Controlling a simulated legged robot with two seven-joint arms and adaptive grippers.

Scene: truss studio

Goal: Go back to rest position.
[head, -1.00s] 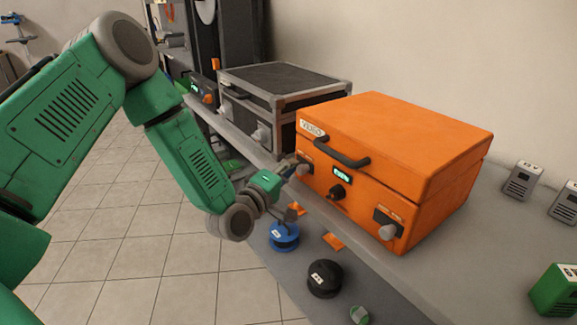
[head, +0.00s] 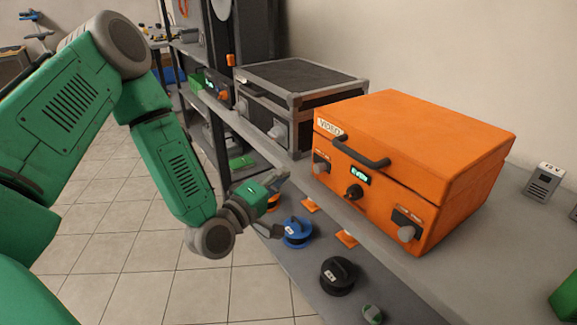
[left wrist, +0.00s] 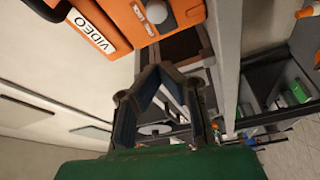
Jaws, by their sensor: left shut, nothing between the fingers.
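My left gripper (head: 277,180) is at the end of the green left arm, in front of and left of the orange case (head: 410,160) in the head view. Its fingers (left wrist: 158,75) come together in the left wrist view, with nothing held between them. It is apart from the case. The orange case is closed, with a dark handle, a small lit display and several knobs on its front. Its VIDEO label also shows in the left wrist view (left wrist: 92,28). My right gripper is not in view.
A black case with grey edges (head: 300,80) stands behind the orange case on the grey shelf. Below are a blue reel (head: 297,232) and a black reel (head: 338,275). A grey 12 V box (head: 543,181) is at right. Tiled floor (head: 130,250) at left is clear.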

